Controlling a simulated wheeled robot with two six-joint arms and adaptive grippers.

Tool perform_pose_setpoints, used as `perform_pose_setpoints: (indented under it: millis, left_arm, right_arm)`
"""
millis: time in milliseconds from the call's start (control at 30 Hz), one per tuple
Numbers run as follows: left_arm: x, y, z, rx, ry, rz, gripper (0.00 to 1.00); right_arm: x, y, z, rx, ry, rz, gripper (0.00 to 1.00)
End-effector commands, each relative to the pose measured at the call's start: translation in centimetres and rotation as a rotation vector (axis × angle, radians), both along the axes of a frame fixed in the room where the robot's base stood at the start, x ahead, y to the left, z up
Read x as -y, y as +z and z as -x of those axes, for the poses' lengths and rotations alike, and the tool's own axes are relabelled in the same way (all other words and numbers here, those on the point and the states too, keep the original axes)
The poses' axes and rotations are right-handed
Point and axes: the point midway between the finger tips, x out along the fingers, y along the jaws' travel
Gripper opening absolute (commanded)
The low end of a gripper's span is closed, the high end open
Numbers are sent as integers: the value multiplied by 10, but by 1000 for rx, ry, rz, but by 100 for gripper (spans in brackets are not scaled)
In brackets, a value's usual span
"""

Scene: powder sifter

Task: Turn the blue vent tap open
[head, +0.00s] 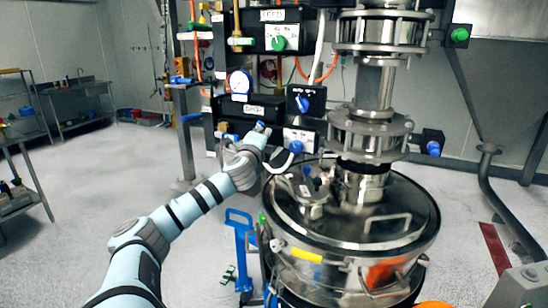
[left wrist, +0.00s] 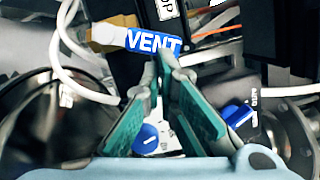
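The blue vent tap handle, marked VENT (left wrist: 140,41), is at the top middle of the left wrist view, beside a brass-coloured fitting (left wrist: 106,34). In the head view its blue handle (head: 230,137) shows just left of my left wrist. My left gripper (left wrist: 162,66) has its green-padded fingers converging to a narrow tip. The tips lie in front of the lower edge of the handle. I see nothing clearly held between them, and I cannot tell whether they touch the handle. My right gripper is not in view.
A blue knob (head: 297,147) and the blue AUTO selector (head: 302,103) sit right of the tap. A steel sifter vessel (head: 400,222) stands at right. White hoses (left wrist: 62,62) curve near the fingers. A blue stand (head: 240,240) is below. Floor at left is open.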

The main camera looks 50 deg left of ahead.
Motion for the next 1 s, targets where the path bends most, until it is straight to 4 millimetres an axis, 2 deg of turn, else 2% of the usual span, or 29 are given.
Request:
perform_pose_setpoints:
  millis: [433,1000]
  left_arm:
    - [-11,11,8,78,6,143,0]
    - [-15,14,8,78,7,140,0]
  right_arm:
    - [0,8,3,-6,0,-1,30]
    - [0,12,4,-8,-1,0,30]
